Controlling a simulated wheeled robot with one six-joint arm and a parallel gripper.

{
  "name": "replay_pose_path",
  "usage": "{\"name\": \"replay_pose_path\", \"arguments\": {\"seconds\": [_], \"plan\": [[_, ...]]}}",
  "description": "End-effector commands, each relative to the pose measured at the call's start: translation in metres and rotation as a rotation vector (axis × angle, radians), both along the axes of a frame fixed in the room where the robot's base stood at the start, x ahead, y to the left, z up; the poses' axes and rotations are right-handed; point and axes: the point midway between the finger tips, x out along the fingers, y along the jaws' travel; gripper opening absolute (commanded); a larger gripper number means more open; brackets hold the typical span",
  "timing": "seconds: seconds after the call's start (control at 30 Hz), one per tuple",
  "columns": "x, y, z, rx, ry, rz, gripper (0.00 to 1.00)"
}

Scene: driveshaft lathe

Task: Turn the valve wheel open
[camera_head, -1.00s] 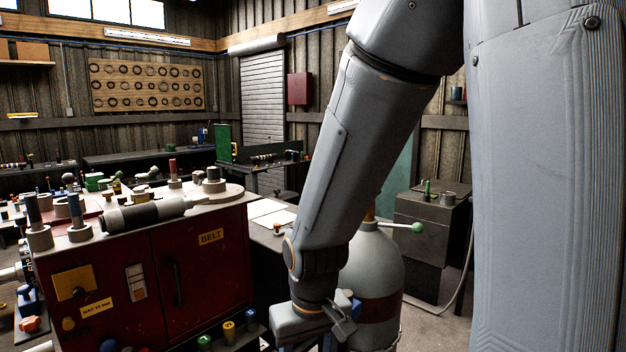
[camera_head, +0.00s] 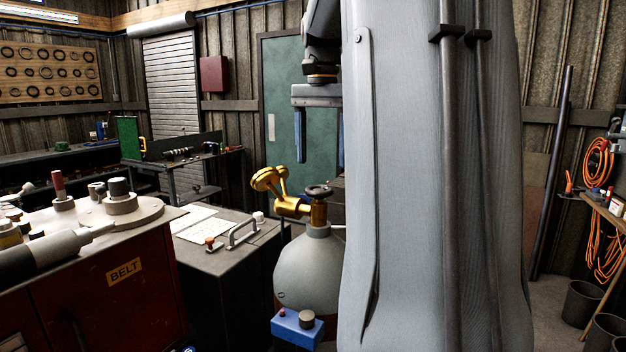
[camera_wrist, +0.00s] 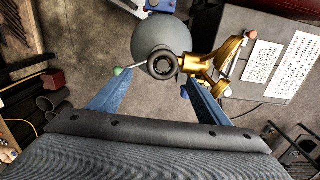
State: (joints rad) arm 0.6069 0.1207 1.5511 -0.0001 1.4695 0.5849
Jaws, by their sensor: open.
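The valve wheel (camera_head: 319,191) is a small dark round handwheel. It sits on a brass valve at the top of a grey gas cylinder (camera_head: 302,262). In the wrist view the wheel (camera_wrist: 163,63) shows from above, near the top middle, between the lines of my fingers. My gripper (camera_head: 320,162) is open and points down, with its two blue fingers apart. It hangs above the wheel, and no contact shows. In the wrist view my gripper (camera_wrist: 161,77) has nothing between its fingers.
A brass regulator with gauges (camera_head: 270,180) projects from the valve beside the wheel. A thin rod with a green knob (camera_wrist: 118,71) sticks out on the other side. A grey cabinet (camera_head: 228,262) with papers and a red cabinet (camera_head: 110,300) stand left of the cylinder.

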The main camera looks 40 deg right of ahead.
Motion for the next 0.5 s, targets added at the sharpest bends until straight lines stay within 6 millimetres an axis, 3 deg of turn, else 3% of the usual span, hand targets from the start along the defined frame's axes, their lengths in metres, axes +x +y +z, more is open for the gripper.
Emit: {"name": "replay_pose_path", "arguments": {"seconds": [0.3, 0.5], "plan": [[0.003, 0.008, -0.047, 0.002, 0.003, 0.018, 0.70], [0.003, 0.007, -0.066, 0.001, 0.000, 0.016, 0.70]]}}
